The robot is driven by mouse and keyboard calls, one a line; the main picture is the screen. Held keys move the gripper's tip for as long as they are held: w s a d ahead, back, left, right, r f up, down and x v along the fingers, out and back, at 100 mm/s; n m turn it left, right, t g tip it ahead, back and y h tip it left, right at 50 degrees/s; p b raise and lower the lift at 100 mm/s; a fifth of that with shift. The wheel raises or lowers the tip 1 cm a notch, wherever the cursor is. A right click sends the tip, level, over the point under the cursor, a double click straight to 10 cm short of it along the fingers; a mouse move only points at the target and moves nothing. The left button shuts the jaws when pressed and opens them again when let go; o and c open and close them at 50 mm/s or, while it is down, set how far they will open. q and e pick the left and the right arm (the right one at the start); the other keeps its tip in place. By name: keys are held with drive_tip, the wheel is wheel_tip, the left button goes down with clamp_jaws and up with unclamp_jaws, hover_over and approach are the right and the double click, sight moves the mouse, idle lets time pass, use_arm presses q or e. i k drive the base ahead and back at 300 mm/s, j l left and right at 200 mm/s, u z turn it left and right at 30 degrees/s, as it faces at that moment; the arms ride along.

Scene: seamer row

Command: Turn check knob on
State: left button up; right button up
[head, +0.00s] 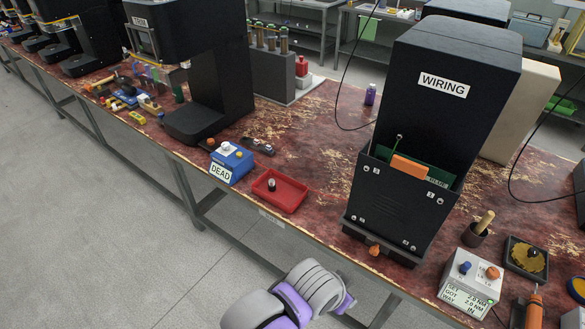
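No knob in the head view carries a readable "check" label, so I cannot tell which one it is. A blue box (231,163) labelled DEAD stands near the bench's front edge, with a pale round knob (225,148) and a small orange part on top. A grey box (470,280) at the lower right has a blue knob (464,267), an orange knob (492,273) and a lit display. An orange knob (374,250) sits low on the front of the black WIRING machine (441,100). Neither gripper's fingers show; only a grey and purple arm part of mine shows at the bottom.
A red tray (279,190) holding a small dark-and-pale part lies between the DEAD box and the WIRING machine. A cup with a wooden handle (483,224) and a black tray (525,258) stand at the right. Open floor lies left of the bench.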

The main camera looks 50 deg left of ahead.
sight(225, 145)
drive_tip(key=u, duration=2.25)
drive_tip(key=i+j, duration=0.5)
drive_tip(key=i, duration=0.2)
drive_tip(key=i+j+z, duration=0.1)
drive_tip(key=i+j, duration=0.35)
drive_tip(key=i, duration=0.3)
drive_tip(key=i+j, duration=0.55)
drive_tip(key=i, duration=0.15)
